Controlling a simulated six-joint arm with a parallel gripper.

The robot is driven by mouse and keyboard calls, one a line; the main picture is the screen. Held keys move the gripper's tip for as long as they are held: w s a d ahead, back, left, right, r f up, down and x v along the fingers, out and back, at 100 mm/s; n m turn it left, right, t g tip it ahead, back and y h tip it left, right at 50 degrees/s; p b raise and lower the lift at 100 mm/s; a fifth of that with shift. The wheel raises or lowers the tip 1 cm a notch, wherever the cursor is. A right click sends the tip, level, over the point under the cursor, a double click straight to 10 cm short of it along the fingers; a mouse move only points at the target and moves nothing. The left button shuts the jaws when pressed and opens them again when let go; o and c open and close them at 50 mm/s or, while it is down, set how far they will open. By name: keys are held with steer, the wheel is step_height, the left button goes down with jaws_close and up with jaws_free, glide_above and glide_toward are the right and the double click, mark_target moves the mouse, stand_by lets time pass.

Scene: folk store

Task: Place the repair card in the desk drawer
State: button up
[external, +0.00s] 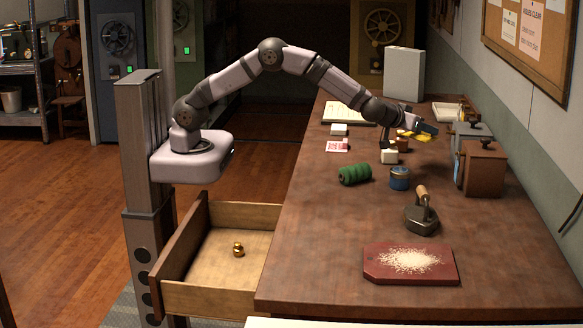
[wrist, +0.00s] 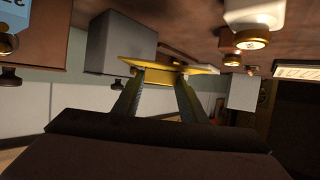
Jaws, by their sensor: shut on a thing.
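My gripper (external: 412,126) is over the back right part of the workbench. In the wrist view, its two fingers (wrist: 160,76) are shut on a thin, flat yellow piece that looks like the repair card (wrist: 188,68). The card also shows as a small yellow patch below the gripper in the external view (external: 416,137). I cannot read any writing on it. The desk drawer (external: 212,299) is pulled out on the left side of the bench, far from my gripper. A small brass object (external: 238,249) lies inside it, with bare floor around it.
The bench's left front is clear.

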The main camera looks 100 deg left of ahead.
mark_target(420, 166)
steer(key=shift+f, duration=4.7)
steer(key=shift+f, duration=0.1)
steer(key=o, duration=0.7)
steer(key=shift+f, duration=0.1)
steer(key=shift+c, duration=0.2)
steer(key=shift+o, duration=0.4)
steer(key=shift+r, duration=0.25)
steer(key=b+v, duration=0.1)
steer(key=v, duration=1.1)
steer(key=o, duration=0.4)
